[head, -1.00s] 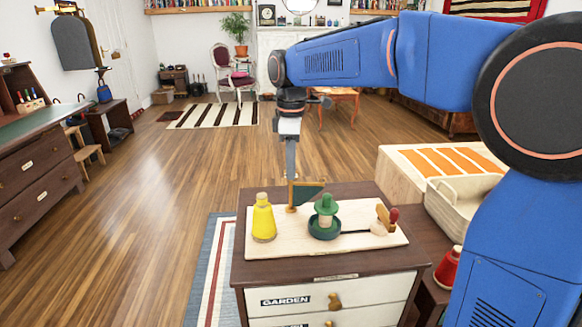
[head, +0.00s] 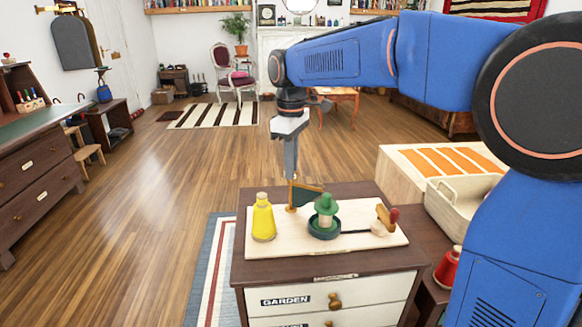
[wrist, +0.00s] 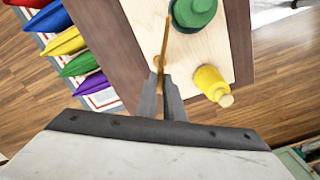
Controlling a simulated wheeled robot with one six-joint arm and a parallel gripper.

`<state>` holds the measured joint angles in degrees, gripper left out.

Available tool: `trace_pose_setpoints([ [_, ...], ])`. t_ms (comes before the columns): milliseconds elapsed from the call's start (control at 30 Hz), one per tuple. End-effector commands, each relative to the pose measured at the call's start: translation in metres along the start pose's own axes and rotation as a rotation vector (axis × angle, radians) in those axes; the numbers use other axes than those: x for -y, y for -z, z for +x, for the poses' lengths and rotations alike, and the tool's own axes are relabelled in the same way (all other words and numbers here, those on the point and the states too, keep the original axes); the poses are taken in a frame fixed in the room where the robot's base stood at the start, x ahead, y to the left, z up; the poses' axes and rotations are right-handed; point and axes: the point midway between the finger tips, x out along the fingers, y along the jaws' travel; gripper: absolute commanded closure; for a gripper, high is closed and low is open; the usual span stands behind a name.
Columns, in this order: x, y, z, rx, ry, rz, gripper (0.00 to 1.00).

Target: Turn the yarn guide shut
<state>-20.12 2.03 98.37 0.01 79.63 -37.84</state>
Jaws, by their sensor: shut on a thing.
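The yarn guide appears to be the green flag-shaped plate (head: 308,197) on a thin brown upright at the back of a pale board (head: 270,249). In the wrist view its thin brown edge (wrist: 167,40) runs away from my fingers. My gripper (head: 291,178) points down and is shut on the guide at its upright end; the wrist view also shows the jaws (wrist: 161,80) closed there. The plate points right, toward the green-topped spool (head: 326,208) in its dark green dish. The fingers hide part of the guide's upright in the wrist view.
A yellow cone (head: 263,220) stands left of the guide. The board lies on a brown cabinet (head: 345,264). A basket (head: 455,212) stands to the right. Open floor lies left.

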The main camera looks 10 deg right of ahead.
Motion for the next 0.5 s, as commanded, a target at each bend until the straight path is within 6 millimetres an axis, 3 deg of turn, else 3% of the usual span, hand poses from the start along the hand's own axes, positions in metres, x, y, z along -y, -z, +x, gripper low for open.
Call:
trace_pose_setpoints([
  [500,-0.0005,0.0004,-0.0011,-0.003,-0.002,0.49,1.0],
])
